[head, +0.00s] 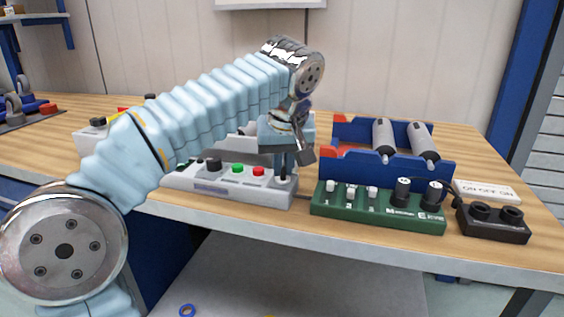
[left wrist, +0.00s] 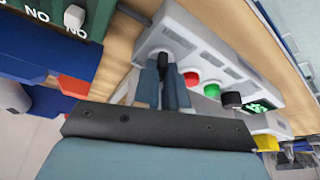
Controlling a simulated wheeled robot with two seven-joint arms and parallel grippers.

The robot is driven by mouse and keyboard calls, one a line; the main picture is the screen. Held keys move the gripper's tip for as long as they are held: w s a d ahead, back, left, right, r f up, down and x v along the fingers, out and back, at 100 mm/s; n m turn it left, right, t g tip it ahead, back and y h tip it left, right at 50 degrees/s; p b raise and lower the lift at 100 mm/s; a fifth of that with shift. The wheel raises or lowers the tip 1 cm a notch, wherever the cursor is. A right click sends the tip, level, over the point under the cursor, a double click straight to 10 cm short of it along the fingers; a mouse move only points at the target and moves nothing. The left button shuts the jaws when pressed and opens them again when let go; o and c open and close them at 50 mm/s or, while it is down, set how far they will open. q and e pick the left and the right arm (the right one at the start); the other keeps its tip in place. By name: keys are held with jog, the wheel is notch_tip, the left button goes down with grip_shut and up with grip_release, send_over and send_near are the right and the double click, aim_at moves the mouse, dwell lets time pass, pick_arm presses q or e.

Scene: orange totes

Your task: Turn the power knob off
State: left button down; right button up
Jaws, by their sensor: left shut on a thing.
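A light grey control box (head: 225,190) stands near the front edge of the wooden table; it also shows in the left wrist view (left wrist: 215,50). On its top are a black knob (head: 213,164), a green button (head: 238,168) and a red button (head: 258,171). My left gripper (head: 284,176) points down at the box's right end. Its fingers (left wrist: 164,88) are shut on a small dark knob there, mostly hidden between them. No power label is readable. My right gripper is not in view.
A green panel (head: 375,208) with white switches and black knobs stands right of the box. A black two-socket block (head: 492,222) and a white label plate (head: 487,191) lie farther right. A blue rack (head: 395,170) holding grey cylinders stands behind the panel.

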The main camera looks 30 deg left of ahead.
pick_arm(q)
jog(key=shift+w+d+n+g+y, duration=0.1)
jog(key=shift+n+g+y, duration=0.2)
jog(key=shift+n, duration=0.75)
jog(key=shift+n+g+y, duration=0.2)
jog(key=shift+n+g, duration=0.1)
jog(key=shift+n, duration=0.75)
jog(key=c, duration=1.2)
grip_release()
jog(key=shift+r, duration=0.1)
